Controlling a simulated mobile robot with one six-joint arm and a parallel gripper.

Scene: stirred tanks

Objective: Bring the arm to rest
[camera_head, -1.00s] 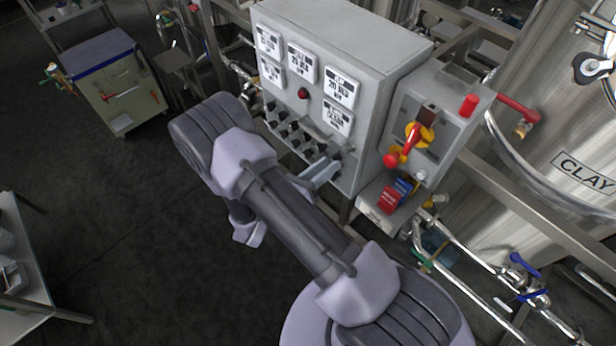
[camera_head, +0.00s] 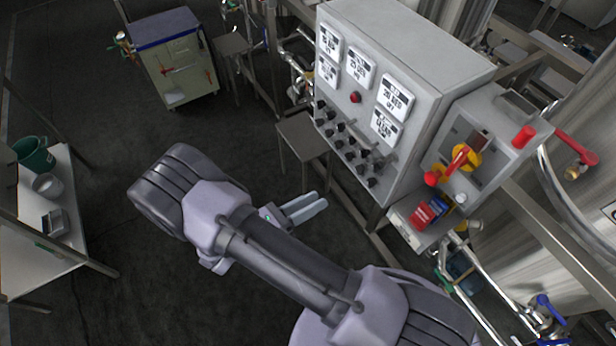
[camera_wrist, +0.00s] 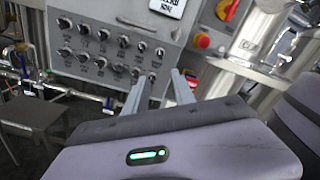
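My gripper (camera_head: 319,200) is in the middle of the head view, away from the front of the grey control panel (camera_head: 425,60). Its two pale fingers point right, toward the panel. In the wrist view the fingers of my gripper (camera_wrist: 163,78) stand apart with nothing between them, so it is open and empty. The panel's knob rows (camera_wrist: 105,45) show beyond the fingertips, with a clear gap in the head view. My arm crosses the lower middle of the head view.
A small metal stand (camera_head: 303,140) is below the panel. A red-handled switch box (camera_head: 490,140) and steel tanks are at right. A white table (camera_head: 60,235) with a green bucket (camera_head: 33,154) is at left. A tool cabinet (camera_head: 178,65) stands at the back. The dark floor between is open.

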